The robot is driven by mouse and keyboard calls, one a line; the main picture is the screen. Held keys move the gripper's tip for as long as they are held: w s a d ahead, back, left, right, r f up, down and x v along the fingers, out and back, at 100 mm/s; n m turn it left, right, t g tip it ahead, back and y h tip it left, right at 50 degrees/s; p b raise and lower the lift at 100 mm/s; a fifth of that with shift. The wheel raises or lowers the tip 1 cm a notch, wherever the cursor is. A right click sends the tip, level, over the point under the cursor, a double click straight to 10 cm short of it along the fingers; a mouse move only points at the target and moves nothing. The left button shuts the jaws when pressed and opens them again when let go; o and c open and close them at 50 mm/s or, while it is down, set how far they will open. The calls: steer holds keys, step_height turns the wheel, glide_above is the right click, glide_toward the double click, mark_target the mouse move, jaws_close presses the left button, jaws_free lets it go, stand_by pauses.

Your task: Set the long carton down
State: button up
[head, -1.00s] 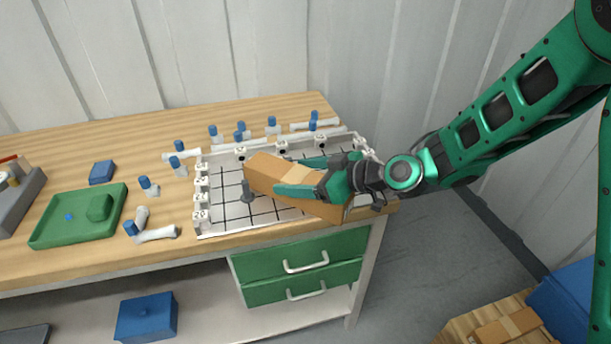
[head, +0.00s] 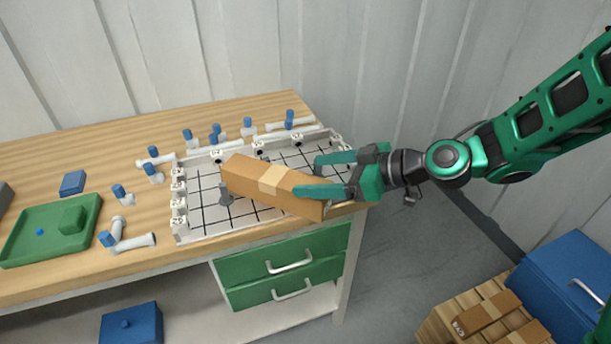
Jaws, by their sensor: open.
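The long carton (head: 245,176) is a brown box with a paler tape band around its middle. It lies at a slant over the white gridded tray (head: 205,225) on the workbench, its near right end by the tray's front right edge. My gripper (head: 308,176) is open at the carton's right end, with one green finger in front of the end and the other behind it. I cannot tell whether the fingers touch the carton. The carton hides part of the grid.
A grey peg (head: 225,195) stands on the grid left of the carton. Several white fittings with blue caps (head: 188,136) stand behind and left of the tray. A green tray (head: 50,230) lies at the left. A blue bin (head: 570,280) and cartons on a pallet (head: 487,313) are at lower right.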

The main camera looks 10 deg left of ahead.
mark_target(275, 179)
steer(key=shift+w+a+f, duration=0.25)
steer(key=shift+a+f, duration=0.2)
steer(key=shift+a, duration=0.05)
steer(key=x, duration=1.1)
steer(key=shift+f, duration=0.2)
steer(key=shift+d, duration=0.1)
steer(key=c, duration=1.5)
steer(key=shift+r, duration=0.1)
